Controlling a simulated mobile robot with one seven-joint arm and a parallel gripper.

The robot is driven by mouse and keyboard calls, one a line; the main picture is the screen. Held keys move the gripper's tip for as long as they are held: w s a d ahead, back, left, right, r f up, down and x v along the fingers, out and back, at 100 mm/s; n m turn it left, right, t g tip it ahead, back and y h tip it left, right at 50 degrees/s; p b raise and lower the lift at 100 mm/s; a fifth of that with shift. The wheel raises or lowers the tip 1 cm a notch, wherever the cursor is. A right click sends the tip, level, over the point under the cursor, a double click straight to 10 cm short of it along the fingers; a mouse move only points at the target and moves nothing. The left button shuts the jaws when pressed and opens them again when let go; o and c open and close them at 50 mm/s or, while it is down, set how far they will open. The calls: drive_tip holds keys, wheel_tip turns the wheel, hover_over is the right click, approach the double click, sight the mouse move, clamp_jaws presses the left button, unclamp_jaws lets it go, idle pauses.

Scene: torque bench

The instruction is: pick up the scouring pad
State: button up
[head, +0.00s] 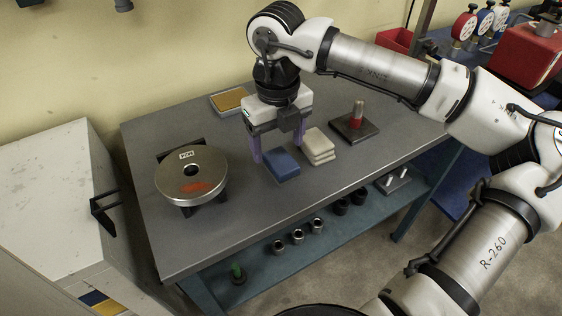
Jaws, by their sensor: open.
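A flat blue pad (284,166), which I take to be the scouring pad, lies on the grey bench top near its middle. My gripper (277,150) points down just behind and above the pad, with its purple-grey fingers apart and nothing seen between them. The left fingertip is near the pad's left edge and the right finger is near its upper right. I cannot tell the exact height of the fingertips above the bench. The pad is mostly in view.
A stack of pale folded cloths (319,149) sits close right of the pad. A round metal disc (191,171) on a stand is to the left. A shallow tray (217,109) with a tan sheet lies behind. A dark block with a red-banded post (357,118) stands right. The bench front (262,216) is clear.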

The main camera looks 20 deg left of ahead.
sight(281, 159)
drive_tip(key=shift+w+d+f+p, duration=0.1)
drive_tip(key=shift+f+p, duration=0.35)
drive_tip(key=shift+f, duration=0.9)
drive_tip(key=shift+w+d+f+p, duration=0.1)
drive_tip(key=shift+f+p, duration=0.3)
drive_tip(key=shift+f, duration=0.9)
drive_tip(key=c, duration=1.1)
drive_tip(key=shift+o, duration=0.2)
wheel_tip(281, 159, up, 20)
drive_tip(key=b, duration=0.2)
drive_tip(key=o, duration=0.4)
drive_tip(key=c, duration=0.3)
drive_tip(key=shift+a, duration=0.1)
